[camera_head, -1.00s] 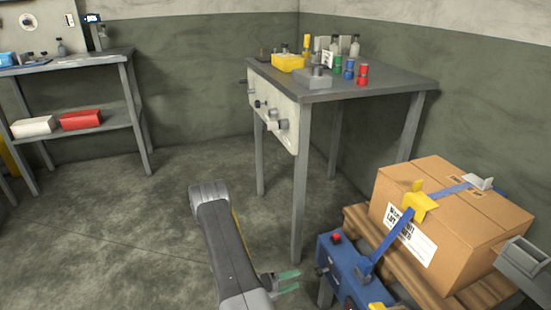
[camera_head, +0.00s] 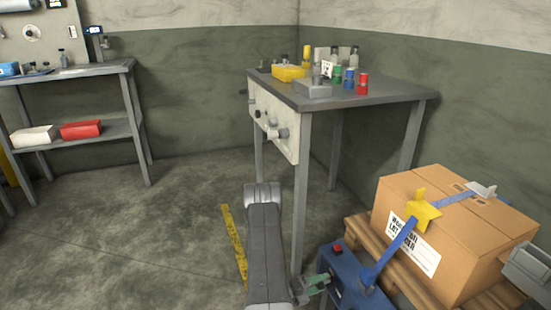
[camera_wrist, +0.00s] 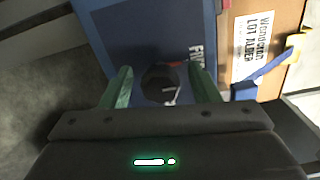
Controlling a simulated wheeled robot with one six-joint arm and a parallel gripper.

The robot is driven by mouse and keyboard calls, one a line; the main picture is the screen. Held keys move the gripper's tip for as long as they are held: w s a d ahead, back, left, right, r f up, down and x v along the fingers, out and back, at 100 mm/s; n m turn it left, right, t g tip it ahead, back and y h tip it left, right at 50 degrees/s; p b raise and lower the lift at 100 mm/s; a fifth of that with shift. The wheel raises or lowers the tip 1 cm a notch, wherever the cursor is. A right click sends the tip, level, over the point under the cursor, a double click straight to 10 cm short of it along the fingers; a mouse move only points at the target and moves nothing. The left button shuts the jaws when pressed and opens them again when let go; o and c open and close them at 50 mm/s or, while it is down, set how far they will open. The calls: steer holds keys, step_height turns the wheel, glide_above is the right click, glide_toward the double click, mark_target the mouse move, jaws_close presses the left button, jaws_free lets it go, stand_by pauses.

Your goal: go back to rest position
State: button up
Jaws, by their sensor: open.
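My gripper (camera_head: 317,286) is low in the head view, at the end of my grey arm, beside the blue machine (camera_head: 350,275). Its green fingers are apart. In the wrist view my gripper (camera_wrist: 161,88) is open, with one finger on each side of a dark round knob (camera_wrist: 159,82) in front of the blue machine's face (camera_wrist: 120,35). I cannot tell how far the knob is from the fingers; it does not look gripped. No marker of the rest position shows.
A grey metal table (camera_head: 390,88) with bottles and coloured cans stands behind my arm. A strapped cardboard box (camera_head: 470,235) sits on a wooden pallet (camera_head: 365,236) at right. A yellow floor strip (camera_head: 235,245) lies left of my arm. The floor farther left is clear.

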steer(key=m, duration=0.5)
steer(key=shift+m, duration=0.3)
steer(key=m, duration=0.5)
steer(key=shift+r, duration=0.1)
stand_by(0.3)
